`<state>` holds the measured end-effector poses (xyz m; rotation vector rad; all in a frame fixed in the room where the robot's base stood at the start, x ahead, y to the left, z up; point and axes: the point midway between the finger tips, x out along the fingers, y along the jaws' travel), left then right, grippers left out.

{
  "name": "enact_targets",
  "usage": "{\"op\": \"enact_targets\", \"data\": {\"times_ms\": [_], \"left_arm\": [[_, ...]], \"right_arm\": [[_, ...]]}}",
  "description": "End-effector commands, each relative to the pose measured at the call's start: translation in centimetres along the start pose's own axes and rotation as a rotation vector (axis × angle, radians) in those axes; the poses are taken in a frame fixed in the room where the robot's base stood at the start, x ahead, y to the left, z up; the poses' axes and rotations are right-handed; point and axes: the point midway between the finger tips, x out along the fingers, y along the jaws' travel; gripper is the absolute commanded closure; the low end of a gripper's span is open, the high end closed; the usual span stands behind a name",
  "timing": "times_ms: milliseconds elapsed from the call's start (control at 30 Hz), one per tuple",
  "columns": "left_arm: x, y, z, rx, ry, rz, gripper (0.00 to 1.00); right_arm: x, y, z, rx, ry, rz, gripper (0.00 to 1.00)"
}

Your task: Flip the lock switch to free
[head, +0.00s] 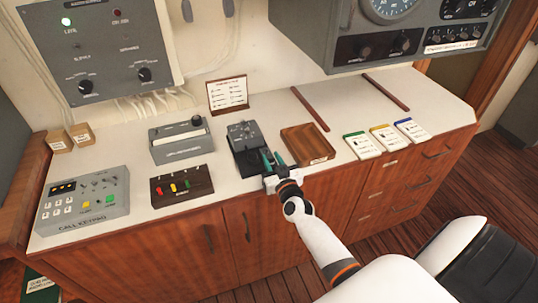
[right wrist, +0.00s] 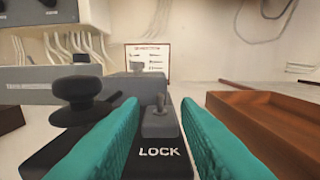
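The lock switch (right wrist: 159,120) is a small grey toggle on a dark control box (head: 243,132), with the word LOCK printed in white on its near side. The toggle looks close to upright; I cannot tell which position it is set to. My right gripper (head: 272,158) is at the front right of the box. Its two teal fingers are apart, and in the right wrist view the toggle shows in the gap between them, with no visible contact. In the head view the fingers hide part of the box's right side. My left gripper is not in view.
A black knob (right wrist: 82,92) stands left of the toggle. A wooden tray (head: 322,151) lies to the right of the box, and a dark panel with coloured levers (head: 206,182) to the left. A small framed card (head: 229,94) stands behind. Counter beyond the tray is mostly clear.

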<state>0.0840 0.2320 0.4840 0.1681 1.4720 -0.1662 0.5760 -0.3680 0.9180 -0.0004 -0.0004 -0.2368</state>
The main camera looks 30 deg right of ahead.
Motion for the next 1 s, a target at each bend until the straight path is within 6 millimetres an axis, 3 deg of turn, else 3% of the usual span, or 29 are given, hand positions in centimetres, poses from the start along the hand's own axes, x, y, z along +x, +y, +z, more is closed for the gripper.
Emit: {"op": "enact_targets", "data": {"times_ms": [200, 533, 733, 1000], "left_arm": [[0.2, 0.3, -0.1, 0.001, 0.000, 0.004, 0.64], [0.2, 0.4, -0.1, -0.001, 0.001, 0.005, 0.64], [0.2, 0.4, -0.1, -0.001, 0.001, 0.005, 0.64], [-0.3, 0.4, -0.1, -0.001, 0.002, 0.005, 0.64]], "right_arm": [[2.3, 0.0, -0.1, -0.001, 0.001, 0.001, 0.71], [2.6, 0.0, -0.1, -0.001, 0.001, 0.001, 0.71], [2.6, 0.0, -0.1, -0.001, 0.001, 0.001, 1.00], [2.6, 0.0, 0.1, 0.000, 0.009, 0.000, 1.00]]}}
